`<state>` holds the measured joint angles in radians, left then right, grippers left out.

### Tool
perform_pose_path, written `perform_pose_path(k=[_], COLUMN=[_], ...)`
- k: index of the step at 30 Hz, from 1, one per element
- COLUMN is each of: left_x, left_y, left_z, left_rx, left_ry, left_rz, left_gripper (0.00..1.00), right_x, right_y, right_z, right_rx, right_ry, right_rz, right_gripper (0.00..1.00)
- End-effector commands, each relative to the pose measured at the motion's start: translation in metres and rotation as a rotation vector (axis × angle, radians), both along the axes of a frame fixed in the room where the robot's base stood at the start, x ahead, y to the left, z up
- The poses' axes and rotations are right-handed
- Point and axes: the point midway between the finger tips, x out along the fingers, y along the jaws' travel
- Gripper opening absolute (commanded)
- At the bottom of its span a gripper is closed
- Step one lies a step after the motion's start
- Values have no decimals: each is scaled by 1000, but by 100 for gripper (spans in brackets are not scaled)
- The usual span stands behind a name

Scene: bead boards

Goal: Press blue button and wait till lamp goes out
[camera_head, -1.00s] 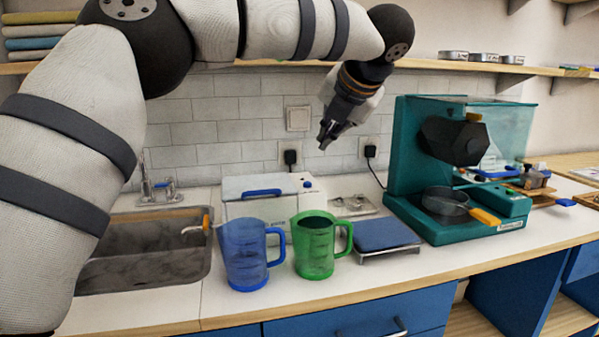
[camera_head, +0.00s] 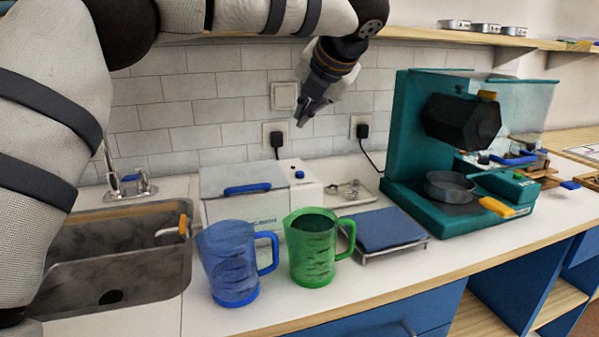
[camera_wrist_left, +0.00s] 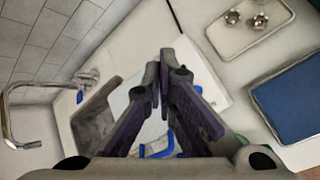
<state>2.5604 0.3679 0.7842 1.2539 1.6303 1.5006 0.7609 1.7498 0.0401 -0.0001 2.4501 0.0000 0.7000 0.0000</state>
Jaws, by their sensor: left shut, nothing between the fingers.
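The blue button (camera_head: 299,174) sits on top of a white box-shaped device (camera_head: 305,185) with a blue-handled lid, at the back of the counter. My left gripper (camera_head: 302,118) is shut and empty, pointing down above the button with a clear gap. In the left wrist view the closed fingers (camera_wrist_left: 160,85) cover part of the device, and a small blue spot beside them looks like the button (camera_wrist_left: 197,89). I cannot make out a lit lamp. My right gripper is in neither view.
A blue jug (camera_head: 232,265) and a green jug (camera_head: 316,248) stand in front of the device. A blue-topped scale (camera_head: 385,230) and a teal machine (camera_head: 405,150) are to the right, a sink (camera_head: 120,270) to the left. A shelf (camera_head: 430,38) runs above.

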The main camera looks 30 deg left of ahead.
Motion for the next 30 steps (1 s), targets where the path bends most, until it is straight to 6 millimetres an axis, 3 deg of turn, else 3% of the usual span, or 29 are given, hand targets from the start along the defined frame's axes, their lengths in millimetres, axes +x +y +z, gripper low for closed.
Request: perform_pose_path(k=[9, 15, 30], left_x=[0, 0, 0], left_y=[0, 1, 0], left_z=[-48, -70, -78], left_rx=[-1, 0, 0], left_ry=[4, 3, 1], left_rz=[0, 1, 1], left_gripper=[0, 0, 0], right_x=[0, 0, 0], right_y=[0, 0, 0], right_z=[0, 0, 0], right_rx=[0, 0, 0], right_ry=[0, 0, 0], right_rz=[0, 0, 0], right_gripper=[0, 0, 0])
